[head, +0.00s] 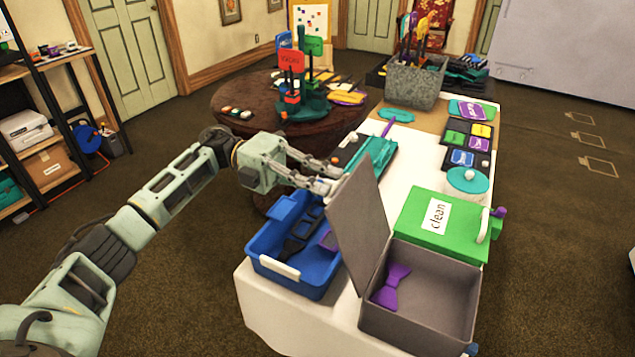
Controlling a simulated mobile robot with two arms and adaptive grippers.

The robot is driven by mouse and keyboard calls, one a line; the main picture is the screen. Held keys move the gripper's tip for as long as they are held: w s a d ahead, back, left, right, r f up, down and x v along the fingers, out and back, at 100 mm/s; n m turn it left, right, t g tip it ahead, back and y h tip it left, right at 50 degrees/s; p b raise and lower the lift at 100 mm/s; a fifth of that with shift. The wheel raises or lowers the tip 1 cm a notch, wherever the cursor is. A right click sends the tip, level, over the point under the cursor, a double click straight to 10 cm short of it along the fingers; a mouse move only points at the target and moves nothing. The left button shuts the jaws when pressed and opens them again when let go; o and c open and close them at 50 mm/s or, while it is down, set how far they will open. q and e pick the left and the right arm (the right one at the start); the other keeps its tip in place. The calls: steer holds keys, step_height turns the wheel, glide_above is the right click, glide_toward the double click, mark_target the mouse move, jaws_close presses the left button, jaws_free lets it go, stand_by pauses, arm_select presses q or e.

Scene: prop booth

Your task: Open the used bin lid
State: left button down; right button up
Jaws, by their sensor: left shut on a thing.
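The grey bin (419,318) stands at the near right of the white table, with a purple bow tie (390,287) inside. I take it as the used bin, though no label shows on it. Its grey lid (357,228) is raised, standing steeply along the bin's left side, so the bin is open on top. My left gripper (330,184) is at the upper left edge of the lid and shut on it; the exact contact is partly hidden. My right gripper is not in view.
A green bin (418,233) marked "clean" stands shut behind the grey bin. A blue basket (262,257) with dark items is left of the lid, below my left gripper. A teal-lidded jar (467,187) and card trays (466,142) stand farther back. A round table (235,128) is behind my arm.

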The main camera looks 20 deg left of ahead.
arm_select(q)
steer(key=shift+s+d+f, duration=0.15)
steer(key=shift+f, duration=0.25)
steer(key=shift+s+d+f, duration=0.15)
steer(key=shift+f, duration=0.25)
steer(key=c, duration=2.2)
jaws_free()
steer(key=o, duration=0.3)
steer(key=shift+w+d, duration=0.15)
steer(key=shift+d, duration=0.1)
steer(key=shift+o, duration=0.2)
steer(key=shift+a, duration=0.1)
steer(key=w+a+r, duration=0.1)
steer(key=a, duration=1.1)
steer(key=shift+w+r, duration=0.1)
steer(key=shift+r, duration=0.05)
